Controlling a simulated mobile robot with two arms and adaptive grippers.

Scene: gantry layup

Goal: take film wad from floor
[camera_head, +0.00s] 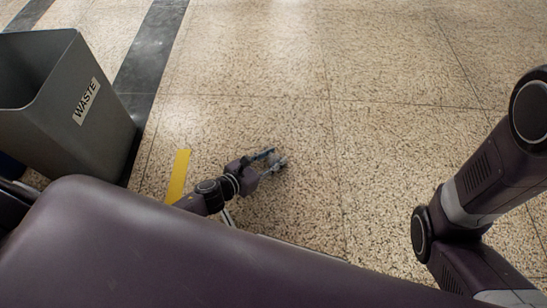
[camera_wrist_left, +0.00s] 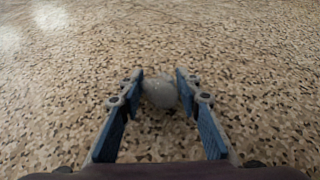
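The film wad (camera_wrist_left: 162,92) is a small, pale grey, rounded lump. In the left wrist view it shows between the tips of my left gripper's two blue-padded fingers, with a dark shadow by it on the floor. My left gripper (camera_wrist_left: 160,88) is open, one finger on each side of the wad; I cannot tell whether either finger touches it. In the head view the left gripper (camera_head: 275,157) is low over the speckled floor, and the wad is too small there to make out clearly. My right gripper is out of view.
A grey bin (camera_head: 112,128) labelled WASTE stands at the left. A yellow floor strip (camera_head: 179,176) lies between it and my left arm. A dark floor band (camera_head: 150,55) runs behind the bin. The tiled floor (camera_head: 300,75) ahead and to the right is clear.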

